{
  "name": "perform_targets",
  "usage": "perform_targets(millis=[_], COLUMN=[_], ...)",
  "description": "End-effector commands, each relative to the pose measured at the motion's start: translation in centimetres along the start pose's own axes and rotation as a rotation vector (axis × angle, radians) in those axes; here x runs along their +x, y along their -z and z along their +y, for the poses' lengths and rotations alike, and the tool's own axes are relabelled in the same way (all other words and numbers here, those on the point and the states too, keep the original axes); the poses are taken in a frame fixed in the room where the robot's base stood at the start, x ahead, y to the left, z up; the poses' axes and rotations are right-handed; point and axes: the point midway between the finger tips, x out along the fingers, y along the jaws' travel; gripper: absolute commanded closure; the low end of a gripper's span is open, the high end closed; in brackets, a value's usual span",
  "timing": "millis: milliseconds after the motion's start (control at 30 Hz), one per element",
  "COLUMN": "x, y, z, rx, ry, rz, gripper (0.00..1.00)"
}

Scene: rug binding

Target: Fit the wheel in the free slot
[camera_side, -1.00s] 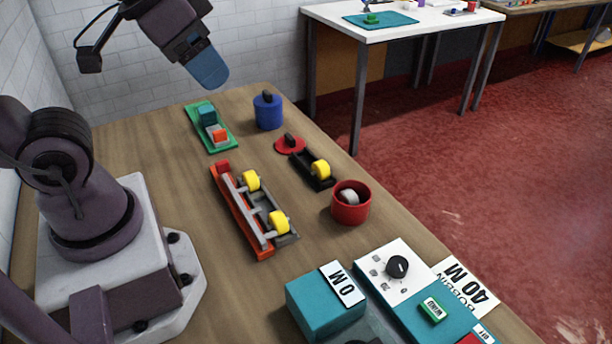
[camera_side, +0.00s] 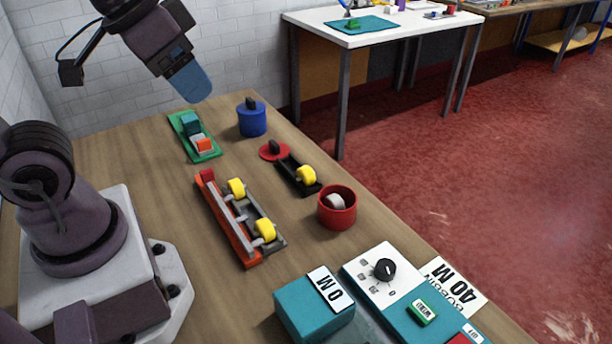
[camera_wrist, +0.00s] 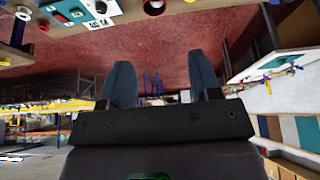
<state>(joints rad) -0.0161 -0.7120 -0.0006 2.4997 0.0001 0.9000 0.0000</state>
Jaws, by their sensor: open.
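An orange-and-grey rack (camera_side: 213,205) lies on the wooden table in the side view. It carries two yellow wheels, one toward its far end (camera_side: 236,188) and one toward its near end (camera_side: 265,230). Which slot is free is too small to tell. Another yellow wheel (camera_side: 306,175) sits at the near end of a black holder (camera_side: 288,171) to the right. A pale grey wheel (camera_side: 336,202) is inside a red cup (camera_side: 337,217). My gripper (camera_side: 194,88) is raised above the far end of the table, away from the wheels. Its blue fingers stand apart and empty in the wrist view (camera_wrist: 160,82).
A green tray (camera_side: 206,153) with blocks, a blue pot (camera_side: 252,121) and a red disc (camera_side: 273,151) with a dark knob stand at the back. A teal machine (camera_side: 305,308) and a dial panel (camera_side: 375,275) fill the front. Bare wood surrounds the rack.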

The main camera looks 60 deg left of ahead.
Motion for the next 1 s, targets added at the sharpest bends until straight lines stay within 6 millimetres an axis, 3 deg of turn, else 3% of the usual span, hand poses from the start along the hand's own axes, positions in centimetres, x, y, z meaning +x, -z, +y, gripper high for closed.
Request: perform_targets(millis=[233, 467, 833, 900, 1000], x=[4.8, 11.0, 24.7, 26.8, 28.1], y=[2.2, 6.0, 9.8, 10.5, 12.0], z=[-1.3, -3.0, -5.9, -6.3, -6.5], rx=[-0.012, 0.21, 0.868, 1.027, 1.232], ry=[0.029, -0.009, -0.243, -0.29, -0.325], rz=[-0.221, -0.379, -0.487, -0.467, -0.421], gripper=[0.43, 0.43, 0.43, 0.43, 0.43])
